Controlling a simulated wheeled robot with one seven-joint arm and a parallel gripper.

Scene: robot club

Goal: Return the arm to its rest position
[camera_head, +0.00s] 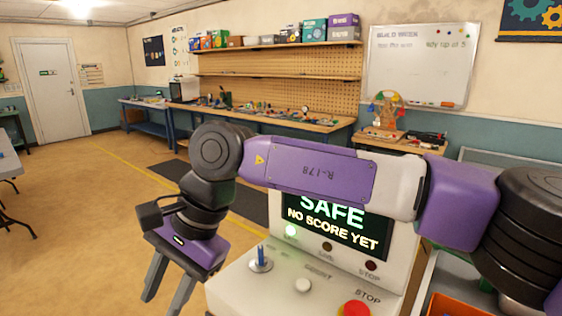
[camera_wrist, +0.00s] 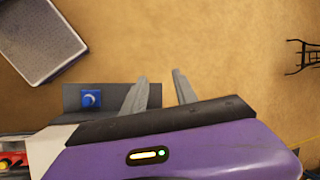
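My arm, purple and dark grey, stretches across the head view from the right, and my gripper (camera_head: 168,289) hangs at the lower left with its fingers pointing down. My arm hides part of the console's screen (camera_head: 335,228), which reads "SAFE" and "NO SCORE YET".
The console carries a blue-tipped switch (camera_head: 261,260), a white button (camera_head: 303,285) and a red stop button (camera_head: 355,308). An orange bin (camera_head: 452,306) is at the lower right. A workbench (camera_head: 285,125) with small parts lines the back wall. The floor (camera_head: 75,230) at left is largely open.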

